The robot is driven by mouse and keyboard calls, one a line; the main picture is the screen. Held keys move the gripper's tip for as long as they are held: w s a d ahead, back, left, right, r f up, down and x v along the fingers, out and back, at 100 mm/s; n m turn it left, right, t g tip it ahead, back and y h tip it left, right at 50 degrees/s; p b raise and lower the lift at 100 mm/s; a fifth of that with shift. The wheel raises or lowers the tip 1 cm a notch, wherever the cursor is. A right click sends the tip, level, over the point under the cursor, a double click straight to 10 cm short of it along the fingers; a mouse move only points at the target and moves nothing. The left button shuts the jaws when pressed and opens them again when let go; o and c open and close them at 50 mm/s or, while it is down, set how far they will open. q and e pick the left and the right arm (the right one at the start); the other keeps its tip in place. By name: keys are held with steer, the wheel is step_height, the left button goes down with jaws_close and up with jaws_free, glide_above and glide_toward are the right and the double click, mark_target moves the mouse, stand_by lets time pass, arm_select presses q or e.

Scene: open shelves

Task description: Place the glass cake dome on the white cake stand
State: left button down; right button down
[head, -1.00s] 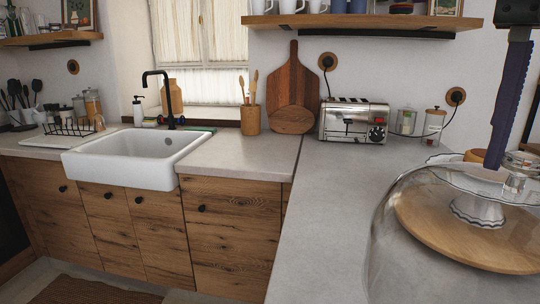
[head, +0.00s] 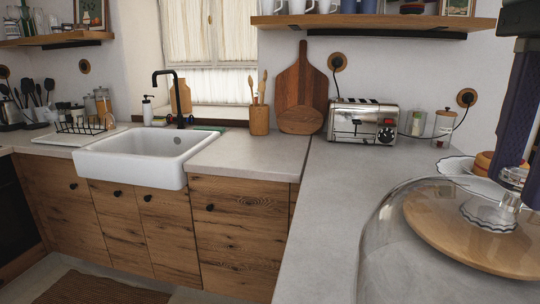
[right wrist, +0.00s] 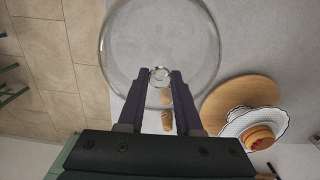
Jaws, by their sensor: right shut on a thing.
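The clear glass cake dome (head: 375,232) is at the right of the head view, cut off by the lower and right edges. My right gripper (head: 514,188) is shut on the dome's knob, which also shows between the fingertips in the right wrist view (right wrist: 160,77). The white cake stand (head: 453,165) has a scalloped rim and bears a cake (right wrist: 261,137). In the right wrist view the stand (right wrist: 230,127) lies to the right of the dome (right wrist: 135,35) in the picture. In the head view its foot shows through the glass. My left gripper is out of view.
The stand is on a round wooden board (right wrist: 238,94) on the grey counter (head: 340,195). A toaster (head: 352,121) and jars (head: 443,124) stand at the back wall, below a shelf (head: 375,22). The counter left of the dome is clear.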

steer(key=n, duration=0.4)
steer(key=shift+s+a+n, duration=0.1)
steer(key=shift+a+n, duration=0.1)
steer(key=shift+n, duration=0.1)
steer(key=n, duration=0.6)
steer(key=shift+s+a+f, duration=0.1)
steer(key=shift+s+a, duration=0.05)
steer(key=shift+a, duration=0.15)
steer(key=n, duration=0.4)
steer(key=shift+s+a+n, duration=0.1)
steer(key=shift+a+n, duration=0.1)
steer(key=shift+n, duration=0.2)
steer(key=n, duration=0.4)
steer(key=shift+s+a+f+n, duration=0.1)
steer(key=shift+a+n, duration=0.05)
steer(key=shift+n, duration=0.25)
steer(key=s+r+p, duration=0.3)
steer(key=r+p, duration=1.5)
steer(key=p, duration=0.1)
steer(key=s+r+p, duration=0.3)
steer(key=r+p, duration=1.4)
steer(key=p, duration=0.2)
steer(key=shift+r, duration=0.4)
steer(key=shift+w, duration=0.15)
